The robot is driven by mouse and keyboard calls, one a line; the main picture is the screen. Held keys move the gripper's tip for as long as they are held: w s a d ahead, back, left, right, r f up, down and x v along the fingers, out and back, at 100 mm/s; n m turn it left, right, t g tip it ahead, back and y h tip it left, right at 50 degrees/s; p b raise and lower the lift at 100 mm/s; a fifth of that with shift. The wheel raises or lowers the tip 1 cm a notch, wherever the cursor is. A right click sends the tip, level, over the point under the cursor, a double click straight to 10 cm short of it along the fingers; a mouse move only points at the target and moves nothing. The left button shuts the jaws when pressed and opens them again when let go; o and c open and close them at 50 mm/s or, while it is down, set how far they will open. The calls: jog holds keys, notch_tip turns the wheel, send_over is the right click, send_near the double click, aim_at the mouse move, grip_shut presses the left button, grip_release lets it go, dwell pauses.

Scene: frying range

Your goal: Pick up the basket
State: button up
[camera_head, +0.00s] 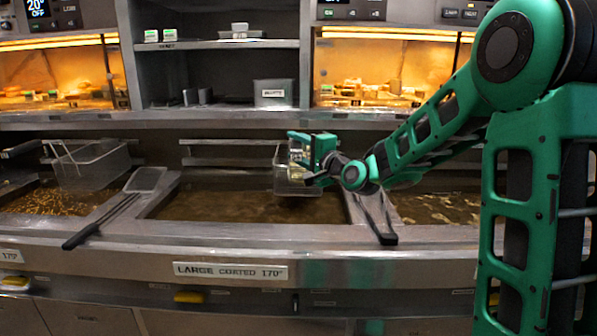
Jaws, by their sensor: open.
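A wire fry basket (284,186) hangs at the back right of the middle fryer vat, above the oil and partly hidden behind my gripper. My gripper (296,152) is open, in front of and over the upper part of this basket. I cannot tell whether its fingers touch the basket or have part of it between them. A second wire basket (92,167) hangs over the left vat, with a dark handle (20,149) reaching left.
The middle vat (245,208) holds brown oil. Long-handled tools (105,218) and (381,222) lie on the dividers either side. A label (230,271) reads "LARGE COATED 170°". Lit warming cabinets (60,75) and a shelf (220,45) stand behind.

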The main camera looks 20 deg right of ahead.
jog(key=shift+x, duration=0.9)
grip_shut()
jog(key=shift+d, duration=0.1)
dwell(0.7)
